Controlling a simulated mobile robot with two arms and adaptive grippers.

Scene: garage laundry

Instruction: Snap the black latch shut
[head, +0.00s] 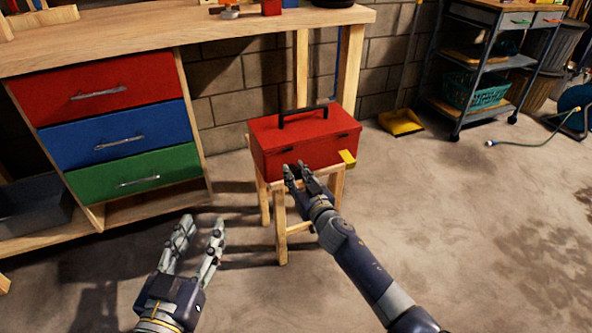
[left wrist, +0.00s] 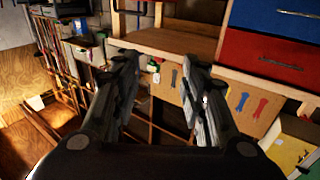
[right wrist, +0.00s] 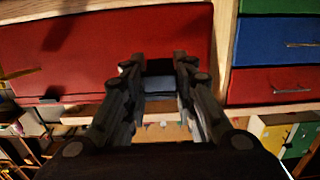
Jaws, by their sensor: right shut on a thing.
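The red toolbox (head: 290,142) with a black carry handle (head: 303,112) sits on a wooden stool (head: 282,225), its lid down. My right gripper (head: 296,168) is at the toolbox's front face. In the right wrist view its fingers (right wrist: 160,65) are closed around a dark piece, the black latch (right wrist: 160,68), at the red toolbox (right wrist: 100,50). The fingers partly hide it, and I cannot tell how far it is folded. Another small dark fitting (right wrist: 52,97) shows on the toolbox edge. My left gripper (head: 202,228) is open and empty, left of the stool.
A workbench (head: 190,40) with red, blue and green drawers (head: 125,135) stands behind and left. A small yellow piece (head: 348,158) sits at the toolbox's right corner. A yellow dustpan (head: 400,122) and a cart with a teal basket (head: 478,90) stand at right. The right floor is mostly clear.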

